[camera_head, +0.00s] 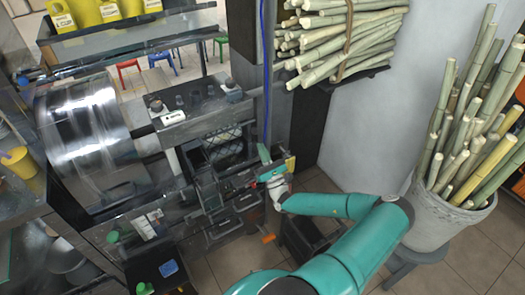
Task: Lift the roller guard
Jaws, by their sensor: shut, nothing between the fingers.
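The sugarcane press (172,131) stands left of centre, dark and metallic. A large, polished, curved metal cover or drum (85,128) is on its left side. I cannot tell for certain which part is the roller guard; dark bars and a mesh-fronted opening (225,145) lie at the press's middle. My teal arm reaches in from the lower right. My gripper (268,172) is at the press's right edge, beside a small teal and yellow part. Its fingers are small and partly hidden; they look shut with nothing held. I cannot tell whether they touch the press.
Bundled cane (335,40) lies on a dark shelf above right. A grey bucket (440,228) of upright cane stands on a stool at right. A dark post (247,65) rises behind my gripper. A dark bin (305,240) sits below it. Tiled floor shows at the lower right.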

